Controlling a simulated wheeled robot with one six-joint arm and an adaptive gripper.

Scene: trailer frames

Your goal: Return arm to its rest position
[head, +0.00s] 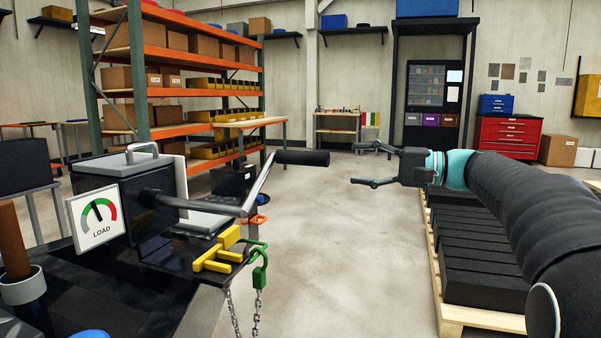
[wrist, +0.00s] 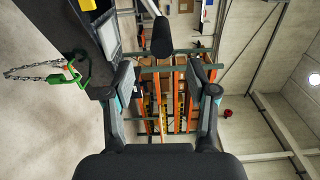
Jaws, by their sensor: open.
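My arm reaches in from the right of the head view, dark with a teal band near its end. My gripper (head: 362,165) points left in mid-air, with its fingers spread and nothing between them. In the wrist view my gripper (wrist: 160,80) also shows open, with a gap between the two fingers. A crank handle (head: 303,158) on the black device (head: 148,205) lies left of my gripper, apart from it in the head view. The handle's dark grip (wrist: 162,38) shows beyond the fingertips in the wrist view.
A pallet (head: 453,316) with black blocks lies below my arm. Shelving (head: 190,22) and a red cabinet (head: 508,137) stand behind. The middle floor is clear.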

